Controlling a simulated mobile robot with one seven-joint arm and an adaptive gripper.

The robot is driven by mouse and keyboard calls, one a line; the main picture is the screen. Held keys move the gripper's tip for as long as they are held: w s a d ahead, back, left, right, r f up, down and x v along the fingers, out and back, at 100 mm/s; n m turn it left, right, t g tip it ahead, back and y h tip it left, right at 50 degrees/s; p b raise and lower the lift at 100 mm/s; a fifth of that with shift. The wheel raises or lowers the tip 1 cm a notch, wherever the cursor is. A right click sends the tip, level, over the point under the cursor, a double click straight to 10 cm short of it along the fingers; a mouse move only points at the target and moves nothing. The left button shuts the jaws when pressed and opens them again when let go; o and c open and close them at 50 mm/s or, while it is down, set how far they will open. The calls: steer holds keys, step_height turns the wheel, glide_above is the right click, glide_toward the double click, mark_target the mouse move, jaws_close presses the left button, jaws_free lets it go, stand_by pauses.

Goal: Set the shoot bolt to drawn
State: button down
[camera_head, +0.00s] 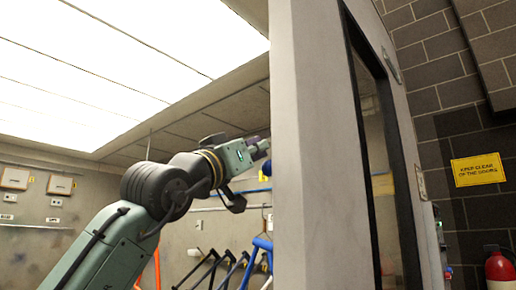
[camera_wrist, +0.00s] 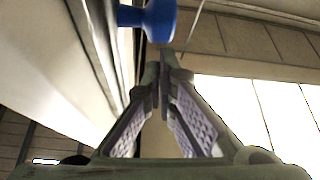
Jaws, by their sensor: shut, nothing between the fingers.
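A blue knob (camera_head: 267,168), which looks like the handle of the shoot bolt, shows at the left edge of the pale door post in the head view. In the wrist view the blue knob (camera_wrist: 160,19) stands at the top, on a short blue stem. My gripper (camera_head: 262,146) is beside the post, just above the knob in the head view. In the wrist view my gripper (camera_wrist: 166,60) is shut and empty, with its tips just below the knob. I cannot tell whether they touch it. The rest of the bolt is hidden.
The door's grey edge (camera_head: 305,120) and its dark-framed window (camera_head: 378,150) stand close right of my gripper. Blue and black bicycle-like frames or bars (camera_head: 262,245) are behind it, below. A yellow sign (camera_head: 477,170) and red extinguisher (camera_head: 499,266) are at the right.

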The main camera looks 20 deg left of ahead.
mark_target(265, 173)
steer(key=shift+d+f, duration=0.15)
steer(key=shift+f, duration=0.1)
steer(key=shift+d, duration=0.1)
step_height(265, 173, down, 5)
steer(key=shift+w+f+b, duration=0.1)
steer(key=shift+f+b, duration=0.1)
steer(key=shift+b, duration=0.7)
